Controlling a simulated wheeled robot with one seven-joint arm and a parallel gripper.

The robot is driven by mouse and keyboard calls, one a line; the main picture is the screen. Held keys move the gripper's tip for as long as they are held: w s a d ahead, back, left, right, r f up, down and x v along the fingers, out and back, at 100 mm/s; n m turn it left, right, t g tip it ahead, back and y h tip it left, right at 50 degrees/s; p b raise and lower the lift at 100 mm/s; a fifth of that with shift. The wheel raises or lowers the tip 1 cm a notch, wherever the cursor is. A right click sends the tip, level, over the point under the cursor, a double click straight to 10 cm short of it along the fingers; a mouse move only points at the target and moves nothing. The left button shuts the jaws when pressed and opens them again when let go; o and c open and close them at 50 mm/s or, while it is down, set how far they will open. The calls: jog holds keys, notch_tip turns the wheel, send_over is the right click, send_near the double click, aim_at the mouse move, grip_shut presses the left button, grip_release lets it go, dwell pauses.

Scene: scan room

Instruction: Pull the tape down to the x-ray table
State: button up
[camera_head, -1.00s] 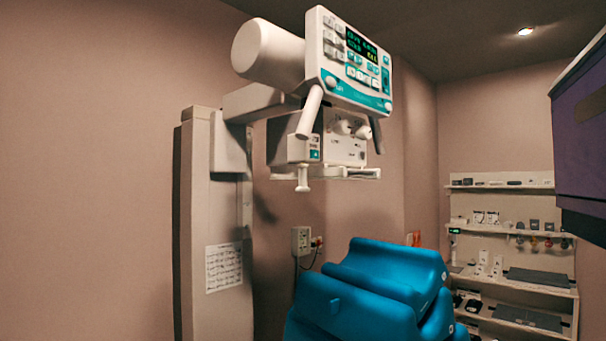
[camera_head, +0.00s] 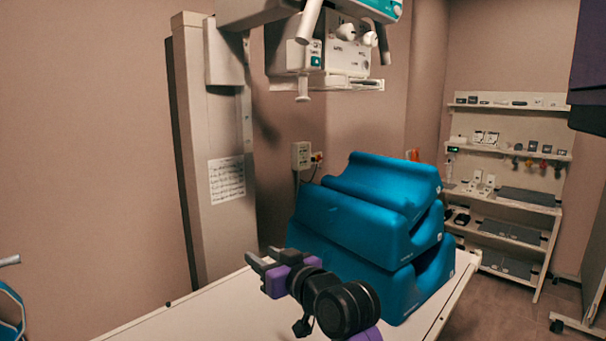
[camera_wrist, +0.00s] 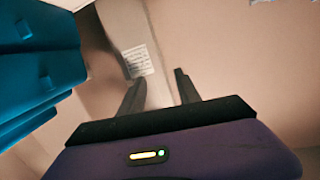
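The x-ray table (camera_head: 215,313) is a long white top in the lower part of the head view. The x-ray tube head (camera_head: 345,55) hangs above it from a grey column, and its upper part is cut off by the frame. A small white knob (camera_head: 303,88) hangs below its collimator box and may be the tape's pull; no drawn-out tape shows. My gripper (camera_head: 257,265) is above the table, in front of the blue cushions and well below the knob. In the wrist view my gripper (camera_wrist: 160,92) has its two fingers apart with nothing between them.
Stacked blue cushions (camera_head: 372,215) stand on the table, right beside my arm; they also show at the left of the wrist view (camera_wrist: 38,60). The column (camera_head: 215,150) rises behind the table. White shelves (camera_head: 515,155) stand at the back right. The table's left part is clear.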

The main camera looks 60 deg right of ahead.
aim_at(306, 83)
jog(key=shift+n+t+h, duration=0.3)
jog(key=shift+n+t, duration=0.2)
jog(key=shift+t, duration=0.2)
jog(key=s+d+r, duration=0.2)
jog(key=d+r, duration=0.1)
jog(key=r, duration=0.9)
jog(key=s+d+r+p, duration=0.1)
jog(key=s+d+r, duration=0.2)
jog(key=r, duration=0.9)
jog(key=s+d+r, duration=0.3)
jog(key=d+r, duration=0.1)
jog(key=r, duration=0.8)
jog(key=shift+d+r, duration=0.2)
jog(key=shift+d, duration=0.2)
jog(key=p+x, duration=0.2)
jog(key=x, duration=0.5)
jog(key=shift+f+p, duration=0.1)
jog(key=shift+p, duration=0.2)
jog(key=shift+s, duration=0.1)
jog(key=shift+c, duration=0.2)
grip_shut()
